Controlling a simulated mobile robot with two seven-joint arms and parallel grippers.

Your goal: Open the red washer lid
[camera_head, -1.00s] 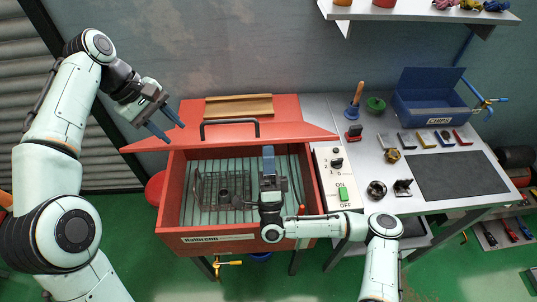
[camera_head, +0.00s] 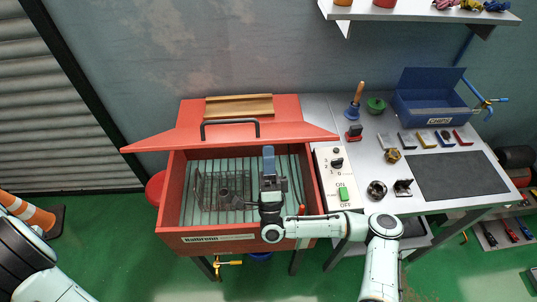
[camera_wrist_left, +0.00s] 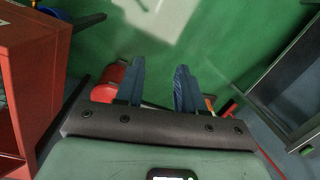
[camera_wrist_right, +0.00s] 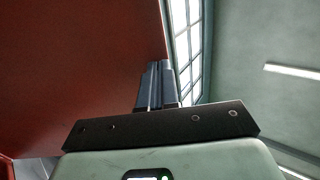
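The red washer (camera_head: 208,238) stands left of the bench with its red lid (camera_head: 290,131) raised and tilted back. The tub opening shows below the lid, with a wire basket (camera_head: 222,188) inside. The lid's dark handle (camera_head: 230,122) is free of both grippers. My right gripper (camera_head: 268,152) points upward over the opening, near the lid's front edge. Its fingers (camera_wrist_right: 155,86) look shut together and empty beside a red surface; I cannot tell if they touch it. My left gripper (camera_wrist_left: 158,82) is open and empty, outside the head view, above the green floor.
A control panel (camera_head: 335,178) with a green button adjoins the washer's right side. The grey bench beyond holds a blue bin (camera_head: 432,98), a plunger (camera_head: 354,100) and several small parts. A striped cone (camera_head: 28,210) stands at the left.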

